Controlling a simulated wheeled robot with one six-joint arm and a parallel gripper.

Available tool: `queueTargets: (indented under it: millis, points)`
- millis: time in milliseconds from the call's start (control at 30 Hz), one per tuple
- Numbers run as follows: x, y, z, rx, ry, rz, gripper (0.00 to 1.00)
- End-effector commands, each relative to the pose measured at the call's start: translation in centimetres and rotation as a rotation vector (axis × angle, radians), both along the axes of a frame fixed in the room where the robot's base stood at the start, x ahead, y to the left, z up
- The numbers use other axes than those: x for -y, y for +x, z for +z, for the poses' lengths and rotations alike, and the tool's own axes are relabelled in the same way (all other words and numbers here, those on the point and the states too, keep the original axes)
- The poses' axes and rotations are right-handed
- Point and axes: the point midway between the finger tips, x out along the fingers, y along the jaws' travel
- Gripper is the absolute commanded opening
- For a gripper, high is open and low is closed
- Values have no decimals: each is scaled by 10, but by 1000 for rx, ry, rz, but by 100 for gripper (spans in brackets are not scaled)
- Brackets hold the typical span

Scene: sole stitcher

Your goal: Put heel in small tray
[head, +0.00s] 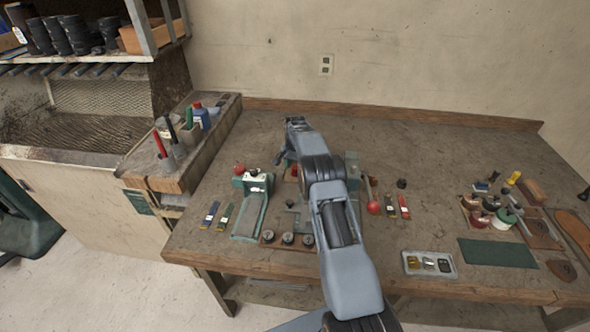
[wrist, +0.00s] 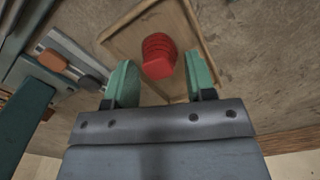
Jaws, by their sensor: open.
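The heel, a red ridged block (wrist: 158,55), sits inside a shallow wooden tray (wrist: 192,22) in the wrist view. My gripper (wrist: 161,76) is open, with its green fingers apart on either side of the heel's near end. I see no clear contact between the fingers and the heel. In the head view my arm hides most of this spot; only a bit of red (head: 294,171) shows beside the arm. A small grey tray (head: 409,269) with several small pieces in it lies at the bench's front edge.
A red ball-ended lever (head: 373,208) is on the right. Pots (head: 478,219) and a green mat (head: 497,253) lie farther right.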

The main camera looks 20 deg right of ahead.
Motion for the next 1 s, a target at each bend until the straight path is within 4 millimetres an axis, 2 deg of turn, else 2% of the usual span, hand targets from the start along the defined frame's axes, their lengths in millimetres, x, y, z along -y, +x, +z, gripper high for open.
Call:
queueTargets:
  millis: [300,667,733,867,1000]
  points:
    - [0,1,62,4,0,0,50]
    - [-2,-1,107,6,-1,10,50]
    - [-6,-5,121,17,-4,33,50]
    - [-22,-23,162,53,-13,119,50]
    - [-48,-66,212,110,-31,256,50]
